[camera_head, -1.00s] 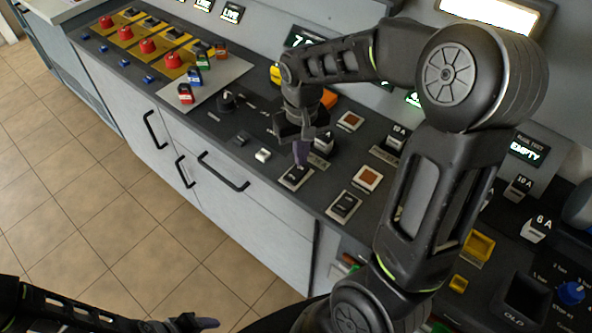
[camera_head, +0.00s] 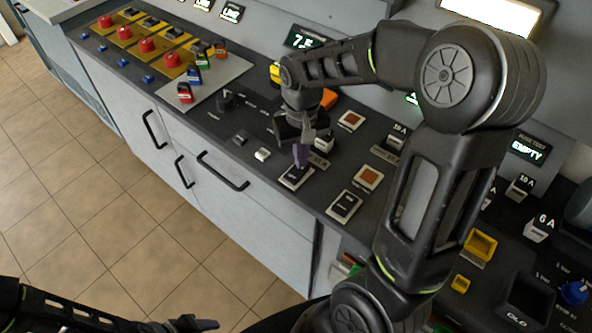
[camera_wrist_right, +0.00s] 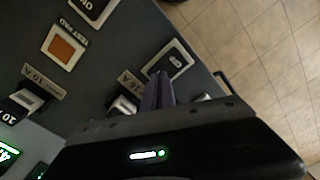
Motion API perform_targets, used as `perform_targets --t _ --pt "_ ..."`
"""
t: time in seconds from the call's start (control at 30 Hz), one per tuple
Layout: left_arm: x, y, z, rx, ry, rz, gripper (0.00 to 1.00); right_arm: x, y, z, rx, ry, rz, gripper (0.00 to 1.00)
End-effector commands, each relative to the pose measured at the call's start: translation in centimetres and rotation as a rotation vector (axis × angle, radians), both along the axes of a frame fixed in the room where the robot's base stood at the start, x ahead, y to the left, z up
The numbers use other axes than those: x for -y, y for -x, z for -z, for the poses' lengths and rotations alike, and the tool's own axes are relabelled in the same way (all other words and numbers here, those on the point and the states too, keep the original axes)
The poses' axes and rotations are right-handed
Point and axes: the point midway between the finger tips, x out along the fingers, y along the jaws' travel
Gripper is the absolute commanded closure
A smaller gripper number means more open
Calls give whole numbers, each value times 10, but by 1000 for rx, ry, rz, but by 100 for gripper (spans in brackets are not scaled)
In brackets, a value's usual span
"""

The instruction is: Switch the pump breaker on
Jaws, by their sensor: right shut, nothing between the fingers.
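A black rocker switch in a white frame (camera_head: 289,182) sits near the front edge of the dark console. It also shows in the wrist view (camera_wrist_right: 180,57). My right gripper (camera_head: 300,164) is shut and empty, pointing down with its purple fingertips (camera_wrist_right: 160,84) right over that switch; whether they touch it I cannot tell. A second white-framed rocker (camera_head: 344,206) lies to its right, and it also shows in the wrist view (camera_wrist_right: 95,8). The small labels are too blurred to tell which one is the pump breaker. My left gripper (camera_head: 205,323) is low at the bottom left, far from the console.
A white button (camera_head: 262,154) and a black knob (camera_head: 226,101) lie to the left. Red mushroom buttons (camera_head: 147,45) and padlocks (camera_head: 185,92) are farther left. Drawer handles (camera_head: 222,172) stick out below.

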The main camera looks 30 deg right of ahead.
Motion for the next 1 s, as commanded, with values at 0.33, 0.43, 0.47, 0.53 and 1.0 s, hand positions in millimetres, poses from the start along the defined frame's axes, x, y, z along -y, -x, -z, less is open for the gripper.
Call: perform_targets --t 0.33,0.43,0.47,0.53,1.0 --pt "0 0 5 0 0 0 41 0 0 6 -1 0 0 100" --pt "0 0 5 0 0 0 41 0 0 7 -1 0 0 100" --pt "0 0 5 0 0 0 41 0 0 7 -1 0 0 100" --pt "0 0 4 0 0 0 41 0 0 5 -2 0 0 100" --pt "0 0 -27 0 0 0 41 0 0 -33 0 0 0 100"
